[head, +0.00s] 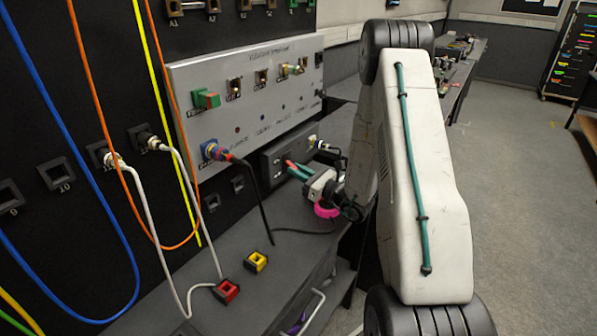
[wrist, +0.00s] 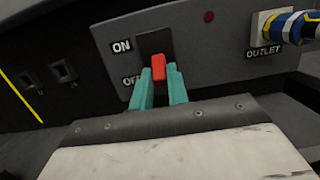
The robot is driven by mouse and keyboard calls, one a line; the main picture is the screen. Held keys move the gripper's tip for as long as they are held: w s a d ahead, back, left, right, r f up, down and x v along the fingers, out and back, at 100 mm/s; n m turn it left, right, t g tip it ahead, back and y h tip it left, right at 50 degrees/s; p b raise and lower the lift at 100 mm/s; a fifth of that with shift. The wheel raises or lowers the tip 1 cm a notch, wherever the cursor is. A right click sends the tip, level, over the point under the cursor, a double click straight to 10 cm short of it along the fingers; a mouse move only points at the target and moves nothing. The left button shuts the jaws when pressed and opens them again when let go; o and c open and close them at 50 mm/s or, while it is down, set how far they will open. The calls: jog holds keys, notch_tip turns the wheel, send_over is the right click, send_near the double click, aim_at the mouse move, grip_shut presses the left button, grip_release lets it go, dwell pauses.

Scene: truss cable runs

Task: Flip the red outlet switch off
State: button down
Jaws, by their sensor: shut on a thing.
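The red outlet switch (wrist: 158,68) stands out from a black plate (wrist: 155,42) on the grey outlet box (wrist: 215,45). An ON label is beside the plate's upper part; the OFF label below it is partly hidden by a finger. The red lever shows in front of the plate's lower part; its exact tilt is hard to tell. My gripper (wrist: 162,88) has its two teal fingers on either side of the lever, shut on it. In the head view, my gripper (head: 298,171) reaches the box (head: 272,165) from the right, and the switch is mostly hidden.
A blue, white and yellow plug (wrist: 290,27) sits in the outlet right of the switch. A dark cable (head: 265,210) hangs from a blue plug onto the bench. Red (head: 227,291) and yellow (head: 256,262) blocks lie there.

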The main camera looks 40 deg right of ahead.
jog(key=c, duration=1.4)
grip_release()
jog(key=shift+o, duration=0.2)
jog(key=shift+s, duration=0.1)
jog(key=v, duration=0.7)
jog(key=shift+s+d, duration=0.15)
jog(key=shift+s, duration=0.15)
